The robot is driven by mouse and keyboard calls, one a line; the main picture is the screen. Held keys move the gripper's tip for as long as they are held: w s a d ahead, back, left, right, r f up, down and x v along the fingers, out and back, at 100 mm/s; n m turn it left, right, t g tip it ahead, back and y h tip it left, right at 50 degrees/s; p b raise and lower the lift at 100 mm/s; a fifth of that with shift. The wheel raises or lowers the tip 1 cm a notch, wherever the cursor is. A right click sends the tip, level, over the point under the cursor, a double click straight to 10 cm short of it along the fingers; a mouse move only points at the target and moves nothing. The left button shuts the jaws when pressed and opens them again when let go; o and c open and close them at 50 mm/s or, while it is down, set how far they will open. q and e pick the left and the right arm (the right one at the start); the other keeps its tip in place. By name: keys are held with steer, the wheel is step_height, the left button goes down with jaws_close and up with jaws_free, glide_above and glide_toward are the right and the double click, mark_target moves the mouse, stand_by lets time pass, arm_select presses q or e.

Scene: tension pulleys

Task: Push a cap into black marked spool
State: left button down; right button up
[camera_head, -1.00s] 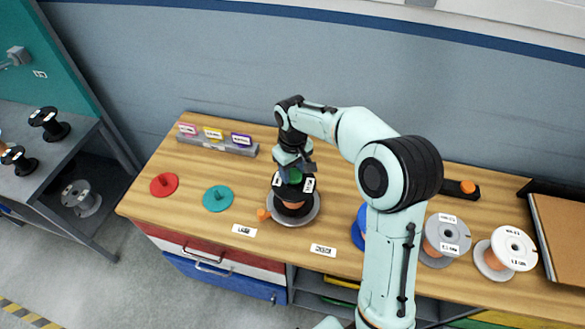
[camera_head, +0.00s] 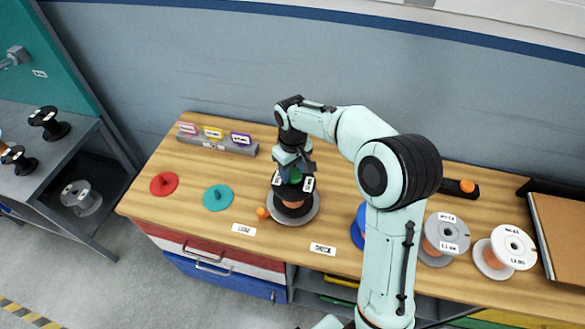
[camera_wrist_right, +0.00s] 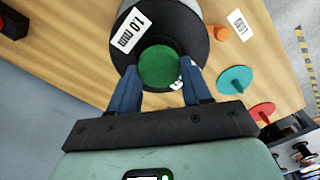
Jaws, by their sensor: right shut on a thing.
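The black spool (camera_head: 293,208) with white labels stands upright on a grey round base (camera_head: 314,211) near the middle of the table. A green cap (camera_head: 295,175) is at the top centre of the spool. My right gripper (camera_head: 290,168) reaches down from above and is shut on the green cap. In the right wrist view the cap (camera_wrist_right: 159,66) sits between the two blue fingers (camera_wrist_right: 158,84), over the middle of the black flange (camera_wrist_right: 194,30). How deep the cap sits is hidden. My left gripper is not in view.
A red cap (camera_head: 164,184) and a teal cap (camera_head: 217,198) lie left of the spool. An orange knob (camera_head: 263,213) is beside the base.

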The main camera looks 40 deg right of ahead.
steer(key=shift+f, duration=0.1)
stand_by(0.3)
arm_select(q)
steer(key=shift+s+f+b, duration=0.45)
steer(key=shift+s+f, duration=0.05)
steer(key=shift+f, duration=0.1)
arm_select(e)
steer(key=shift+f, duration=0.95)
steer(key=shift+f, duration=0.15)
steer(key=o, duration=1.1)
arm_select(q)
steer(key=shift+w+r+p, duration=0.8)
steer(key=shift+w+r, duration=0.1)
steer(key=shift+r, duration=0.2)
arm_select(e)
step_height(320, 180, up, 14)
steer(key=shift+f, duration=0.2)
steer(key=shift+a, duration=0.1)
